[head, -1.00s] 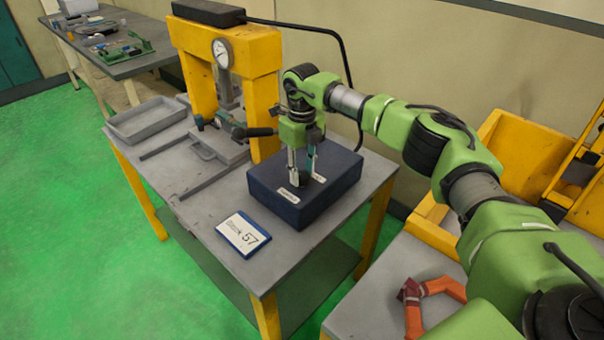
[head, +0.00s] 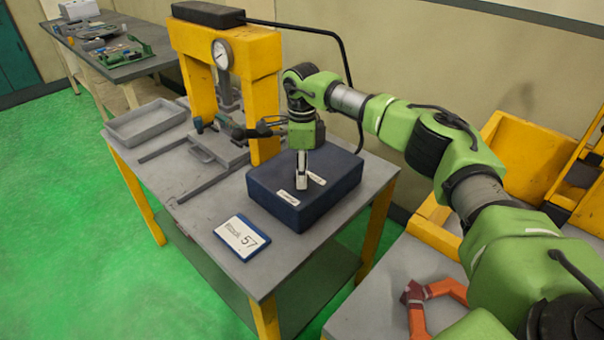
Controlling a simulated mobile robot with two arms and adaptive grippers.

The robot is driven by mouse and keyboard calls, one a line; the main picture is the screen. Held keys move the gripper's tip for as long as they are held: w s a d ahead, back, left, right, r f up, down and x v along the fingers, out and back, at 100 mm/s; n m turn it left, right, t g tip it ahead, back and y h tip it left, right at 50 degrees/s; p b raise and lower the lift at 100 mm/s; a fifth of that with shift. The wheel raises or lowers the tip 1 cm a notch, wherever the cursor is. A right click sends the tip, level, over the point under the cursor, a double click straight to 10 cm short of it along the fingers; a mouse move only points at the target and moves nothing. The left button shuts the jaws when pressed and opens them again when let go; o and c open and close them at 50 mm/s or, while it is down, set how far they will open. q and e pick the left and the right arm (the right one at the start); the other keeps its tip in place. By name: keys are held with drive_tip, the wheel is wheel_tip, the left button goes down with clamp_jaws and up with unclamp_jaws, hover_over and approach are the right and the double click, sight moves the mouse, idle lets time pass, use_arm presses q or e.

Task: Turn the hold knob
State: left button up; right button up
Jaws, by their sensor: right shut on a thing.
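The dark blue control box (head: 335,192) sits on the grey table, with small white labels on its top. My right gripper (head: 301,181) points straight down at the middle of the box top, between the labels. It is shut on the hold knob, which its fingers almost wholly hide. The fingers line up one behind the other from this view, so mainly the near one shows. How far the knob is turned cannot be seen. My left gripper is not in view.
A yellow press (head: 262,88) with a round gauge (head: 222,54) stands behind left of the box. A grey tray (head: 146,122) is at the table's far left. A card marked 57 (head: 241,237) lies in front. An orange piece (head: 415,305) lies on the right-hand surface.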

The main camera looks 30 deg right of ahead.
drive_tip(key=shift+w+r+n, duration=0.1)
drive_tip(key=shift+r+n, duration=0.05)
drive_tip(key=shift+n, duration=0.25)
drive_tip(key=o, duration=1.1)
wheel_tip(320, 180, up, 12)
drive_tip(key=shift+f, duration=0.1)
idle(0.4)
